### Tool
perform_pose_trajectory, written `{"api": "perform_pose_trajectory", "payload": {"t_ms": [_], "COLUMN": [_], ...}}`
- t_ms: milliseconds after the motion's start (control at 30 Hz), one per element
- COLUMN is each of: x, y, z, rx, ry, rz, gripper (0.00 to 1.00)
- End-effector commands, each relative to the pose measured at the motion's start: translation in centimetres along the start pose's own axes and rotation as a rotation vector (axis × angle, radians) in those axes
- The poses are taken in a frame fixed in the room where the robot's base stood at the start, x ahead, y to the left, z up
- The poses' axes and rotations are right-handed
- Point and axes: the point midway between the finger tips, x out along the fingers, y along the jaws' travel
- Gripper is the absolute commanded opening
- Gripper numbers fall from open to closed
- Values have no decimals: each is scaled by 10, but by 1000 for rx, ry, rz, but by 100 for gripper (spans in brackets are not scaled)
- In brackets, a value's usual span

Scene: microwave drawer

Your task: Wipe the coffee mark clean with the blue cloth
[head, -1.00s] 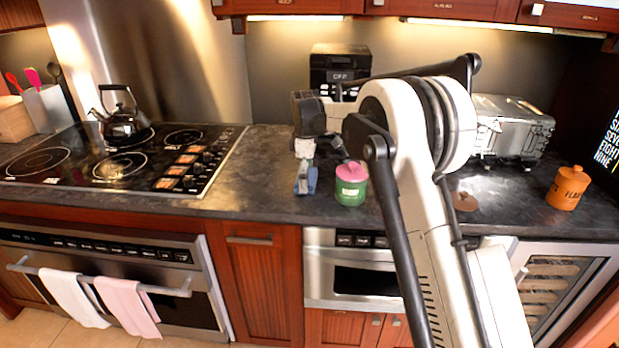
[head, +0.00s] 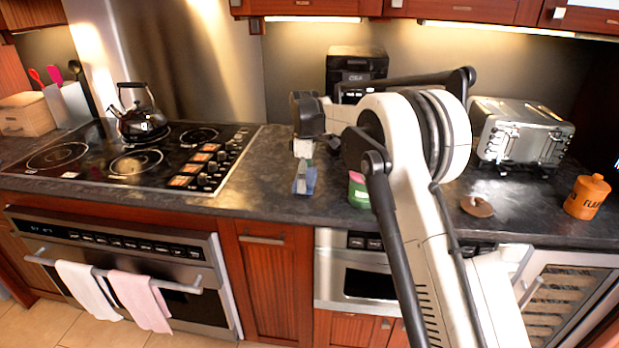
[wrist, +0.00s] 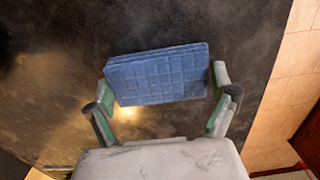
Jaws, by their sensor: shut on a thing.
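My gripper (head: 305,178) points down over the dark counter, left of the green canister in the head view. It is shut on the blue cloth (wrist: 158,75), a folded, grid-patterned pad held between the two fingers in the wrist view. The cloth also shows as a small blue patch (head: 309,182) in the head view. I cannot tell whether it touches the counter. The brown coffee mark (head: 478,206) lies on the counter to the right of my arm, well apart from the cloth.
A green canister (head: 357,192) with a pink lid is partly hidden by my arm. An orange canister (head: 586,197) stands right of the mark and a silver toaster (head: 520,135) behind it. A stovetop with a black kettle (head: 140,118) is at left.

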Motion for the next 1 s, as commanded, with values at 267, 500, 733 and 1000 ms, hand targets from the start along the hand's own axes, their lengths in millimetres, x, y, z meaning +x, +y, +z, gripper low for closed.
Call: {"api": "perform_pose_trajectory", "payload": {"t_ms": [267, 500, 733, 1000], "x": [0, 0, 1, 1], "y": [0, -1, -1, -2], "z": [-9, -23, -29, -44], "rx": [-1, 0, 0, -1], "ry": [0, 0, 0, 0], "rz": [0, 0, 0, 0], "gripper": [58, 58, 58, 58]}}
